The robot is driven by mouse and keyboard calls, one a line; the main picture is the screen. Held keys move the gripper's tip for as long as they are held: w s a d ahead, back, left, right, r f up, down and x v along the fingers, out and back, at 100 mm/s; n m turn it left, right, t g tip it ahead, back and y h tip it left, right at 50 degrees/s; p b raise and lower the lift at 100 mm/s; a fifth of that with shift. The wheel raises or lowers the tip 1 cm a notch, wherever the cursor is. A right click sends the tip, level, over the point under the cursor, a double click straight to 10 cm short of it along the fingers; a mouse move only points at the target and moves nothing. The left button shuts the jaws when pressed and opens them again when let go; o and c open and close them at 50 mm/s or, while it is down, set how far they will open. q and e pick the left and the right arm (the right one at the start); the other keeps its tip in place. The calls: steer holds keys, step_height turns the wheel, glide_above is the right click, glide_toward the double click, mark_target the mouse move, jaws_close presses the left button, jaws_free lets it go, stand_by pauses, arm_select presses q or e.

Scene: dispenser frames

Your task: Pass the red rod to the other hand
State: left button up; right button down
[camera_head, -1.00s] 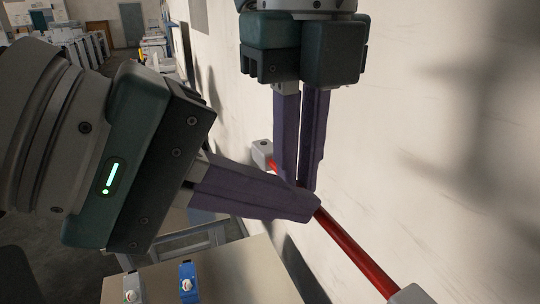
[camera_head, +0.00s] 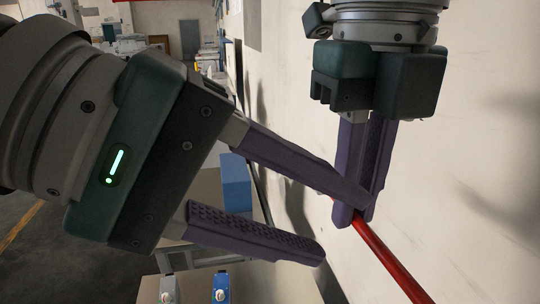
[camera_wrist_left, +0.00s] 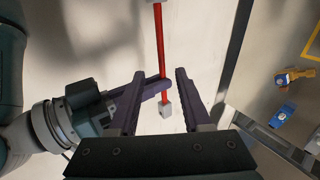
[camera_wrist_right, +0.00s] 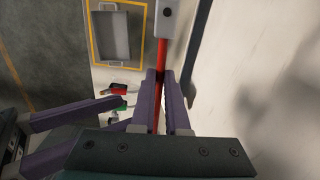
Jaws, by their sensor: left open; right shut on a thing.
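The red rod (camera_head: 392,262) has a grey block at each end; the left wrist view shows the lower block (camera_wrist_left: 165,109) and the right wrist view shows a grey block (camera_wrist_right: 168,18). My right gripper (camera_head: 357,214) comes down from the top and is shut on the rod, which also shows between its fingers in the right wrist view (camera_wrist_right: 162,52). My left gripper (camera_head: 344,228) is open, its fingers spread wide and holding nothing. In the head view its upper finger overlaps the rod and right fingers. Whether they touch is unclear.
A pale wall (camera_head: 480,140) stands close on the right. A grey tray (camera_wrist_right: 117,38) sits inside a yellow outline. Open floor lies at the left.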

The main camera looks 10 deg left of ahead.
arm_select(q)
steer(key=v, duration=0.8)
steer(key=shift+a+r, duration=0.2)
steer(key=shift+a, duration=0.15)
arm_select(e)
steer(key=n, duration=0.5)
steer(key=shift+n, duration=0.4)
